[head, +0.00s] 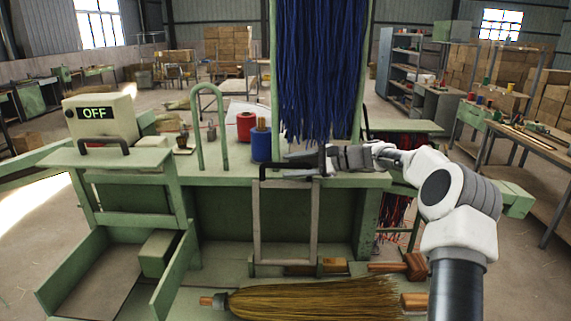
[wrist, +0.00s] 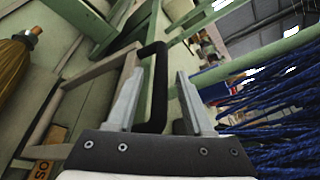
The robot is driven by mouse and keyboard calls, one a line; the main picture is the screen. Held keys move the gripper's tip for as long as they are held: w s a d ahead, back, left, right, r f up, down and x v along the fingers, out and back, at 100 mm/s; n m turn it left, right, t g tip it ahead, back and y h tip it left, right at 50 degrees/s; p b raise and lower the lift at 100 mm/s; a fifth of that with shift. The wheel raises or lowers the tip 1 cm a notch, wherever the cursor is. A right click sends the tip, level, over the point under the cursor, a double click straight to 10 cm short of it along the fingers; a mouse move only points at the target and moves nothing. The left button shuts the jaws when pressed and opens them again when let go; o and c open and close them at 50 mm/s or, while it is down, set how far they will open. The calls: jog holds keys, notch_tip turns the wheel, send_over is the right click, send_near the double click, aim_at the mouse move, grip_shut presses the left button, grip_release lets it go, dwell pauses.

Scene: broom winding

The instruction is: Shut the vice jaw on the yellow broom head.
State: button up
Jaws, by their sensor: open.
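A broom with straw-yellow bristles (head: 315,300) lies flat at the lower front in the head view; its bristle edge shows at the left in the wrist view (wrist: 12,68). I cannot make out for certain which part is the vice jaw. My gripper (head: 288,165) is open at the bench's front edge, fingers pointing left. A black handle (wrist: 156,85) stands between the two open fingers in the wrist view, with no clear contact. It tops a pale upright frame (head: 256,225) in front of the bench. The gripper is well above the broom.
Blue strands (head: 318,70) hang just behind and above my gripper. A blue spool (head: 261,146) and a red spool (head: 245,126) stand on the bench. A box marked OFF (head: 98,132) is at the left. A green block (head: 158,252) sits lower left.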

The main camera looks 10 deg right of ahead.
jog(key=shift+x, duration=1.15)
grip_shut()
dwell(0.6)
